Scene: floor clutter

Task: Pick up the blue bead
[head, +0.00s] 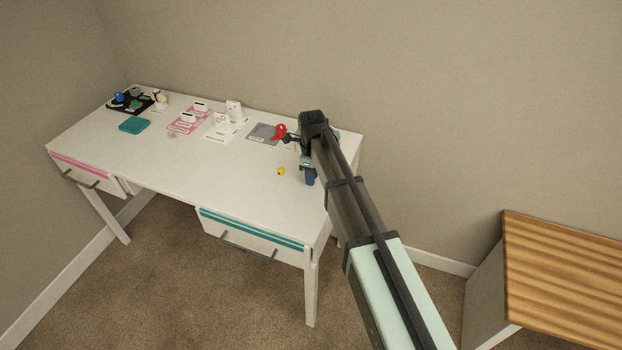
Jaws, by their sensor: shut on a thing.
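My gripper (307,163) is over the right end of the white desk. It is shut, and a small dark blue thing (310,178), which looks like the blue bead, shows at its lower end. The arm and wrist hide the jaws in part, so the contact is not clear. I cannot tell whether the blue thing touches the desk top. Another blue round thing (120,97) sits on the black mat at the desk's far left, well away from my gripper.
A small yellow thing (281,171) lies just left of my gripper. A red thing (279,131) stands on a grey mat (262,133) behind it. Pink and white cards (180,128) and a teal pad (134,126) lie farther left. The desk's front middle (215,180) is clear.

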